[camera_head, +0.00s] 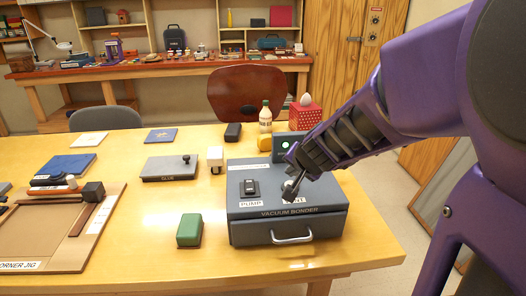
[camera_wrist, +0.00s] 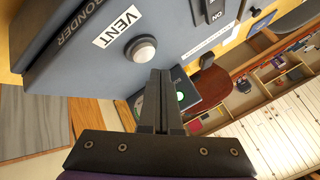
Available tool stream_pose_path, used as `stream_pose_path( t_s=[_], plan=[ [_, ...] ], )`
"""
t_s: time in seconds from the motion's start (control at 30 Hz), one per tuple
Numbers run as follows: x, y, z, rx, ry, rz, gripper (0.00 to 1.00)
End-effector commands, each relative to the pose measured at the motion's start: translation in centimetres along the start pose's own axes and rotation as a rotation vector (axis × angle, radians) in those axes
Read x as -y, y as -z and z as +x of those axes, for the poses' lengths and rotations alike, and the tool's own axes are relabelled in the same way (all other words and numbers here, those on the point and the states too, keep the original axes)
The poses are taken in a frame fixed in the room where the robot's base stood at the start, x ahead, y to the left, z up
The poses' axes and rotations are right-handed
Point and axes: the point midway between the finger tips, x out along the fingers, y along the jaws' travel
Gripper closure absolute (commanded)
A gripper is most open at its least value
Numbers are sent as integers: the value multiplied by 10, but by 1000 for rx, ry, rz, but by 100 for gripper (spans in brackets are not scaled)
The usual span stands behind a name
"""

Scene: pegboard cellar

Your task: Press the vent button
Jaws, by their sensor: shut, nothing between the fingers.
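The vacuum bonder (camera_head: 288,230) is a grey-blue box with a silver handle on its front, standing on the yellow table. Its vent button (camera_wrist: 141,49) is a round whitish button beside the VENT label (camera_wrist: 117,27) in the wrist view. In the head view my gripper largely hides the button. My gripper (camera_wrist: 159,74) is shut and empty, with its fingertips close to the button's edge. I cannot tell whether they touch it. The pump switch (camera_head: 249,188) is a dark rocker on the left of the bonder's top, above the PUMP label (camera_head: 251,204).
A small panel with a green light (camera_head: 285,145) stands at the bonder's back. A green block (camera_head: 189,230) lies to the left, near a grey plate (camera_head: 170,168). A bottle (camera_head: 265,117) and a red dotted box (camera_head: 305,116) stand behind.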

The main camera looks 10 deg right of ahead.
Motion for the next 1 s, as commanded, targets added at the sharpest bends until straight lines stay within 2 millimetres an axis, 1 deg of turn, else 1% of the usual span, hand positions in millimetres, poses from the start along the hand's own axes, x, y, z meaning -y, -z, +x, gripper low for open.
stream_pose_path(
  t_s=[0.03,0.1,0.4,1.0],
  plan=[
    [5,5,-7,-1,1,-1,100],
    [9,9,-12,0,1,-1,100],
    [23,23,-31,0,0,-1,100],
    [22,22,-30,0,0,0,100]
  ],
)
